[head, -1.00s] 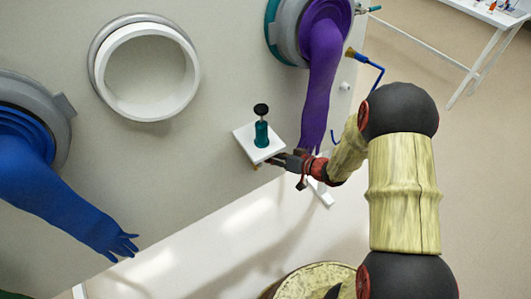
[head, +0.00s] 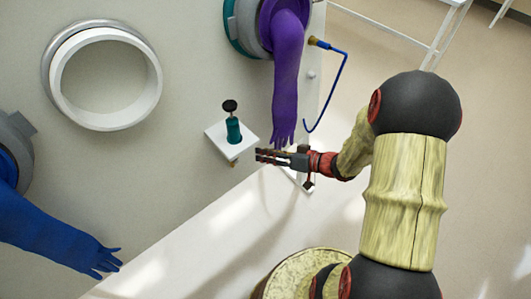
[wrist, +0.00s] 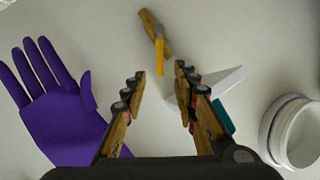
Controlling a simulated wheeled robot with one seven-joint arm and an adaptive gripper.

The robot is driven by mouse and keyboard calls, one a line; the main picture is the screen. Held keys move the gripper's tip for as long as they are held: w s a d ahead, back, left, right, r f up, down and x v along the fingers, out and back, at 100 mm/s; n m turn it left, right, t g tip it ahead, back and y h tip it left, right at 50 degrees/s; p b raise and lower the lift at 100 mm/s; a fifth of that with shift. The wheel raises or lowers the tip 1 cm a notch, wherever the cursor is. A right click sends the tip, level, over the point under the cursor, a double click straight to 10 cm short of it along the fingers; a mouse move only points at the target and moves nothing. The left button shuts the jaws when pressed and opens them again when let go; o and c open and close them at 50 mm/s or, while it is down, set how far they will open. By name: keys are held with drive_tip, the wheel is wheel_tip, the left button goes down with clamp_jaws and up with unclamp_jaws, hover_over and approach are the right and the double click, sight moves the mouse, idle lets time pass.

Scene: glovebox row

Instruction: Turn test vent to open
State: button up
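What looks like the test vent is a small brass fitting with a yellow lever (wrist: 159,55) on the pale panel. In the wrist view it lies ahead of my gripper (wrist: 160,76), with the lever's near end roughly between the fingertips in the picture. The fingers are apart with nothing held. I cannot tell how far the lever is from them. In the head view, a bit of brass (head: 233,163) shows below a white shelf (head: 217,138). My gripper (head: 257,155) is just right of that shelf, below the purple glove's fingers. The lever is mostly hidden there.
A teal cylinder with a black knob (head: 232,128) stands on the shelf. The purple glove (head: 286,80) hangs close above my gripper, and the blue glove (head: 60,235) hangs at left. A white ring port (head: 70,105) is upper left. A blue hose (head: 336,95) hangs at right.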

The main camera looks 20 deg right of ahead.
drive_tip(key=shift+c, duration=0.5)
drive_tip(key=shift+s+d+f, duration=0.15)
drive_tip(key=shift+f, duration=0.05)
drive_tip(key=shift+c, duration=0.7)
drive_tip(key=d+f+m+p, duration=0.1)
drive_tip(key=f, duration=0.1)
drive_tip(key=f+m+p, duration=0.1)
drive_tip(key=f, duration=0.2)
drive_tip(key=d+f+p, duration=0.1)
drive_tip(key=f, duration=0.2)
drive_tip(key=shift+s+d+f+m, duration=0.2)
drive_tip(key=shift+s+d+m, duration=0.1)
drive_tip(key=shift+d+m, duration=0.1)
clamp_jaws()
drive_tip(key=w+d+f+m+t+y+p, duration=0.2)
drive_tip(key=d+f+m+y, duration=0.15)
drive_tip(key=f+m, duration=0.4)
wheel_tip(320, 180, up, 6)
drive_tip(key=d+m+t+y, duration=0.1)
drive_tip(key=m+y, duration=0.1)
drive_tip(key=m, duration=0.3)
drive_tip(key=s+r+b+x, duration=0.1)
drive_tip(key=x, duration=0.5)
drive_tip(key=s+a+r+b+x, duration=0.1)
drive_tip(key=x, duration=0.6)
drive_tip(key=shift+a, duration=0.2)
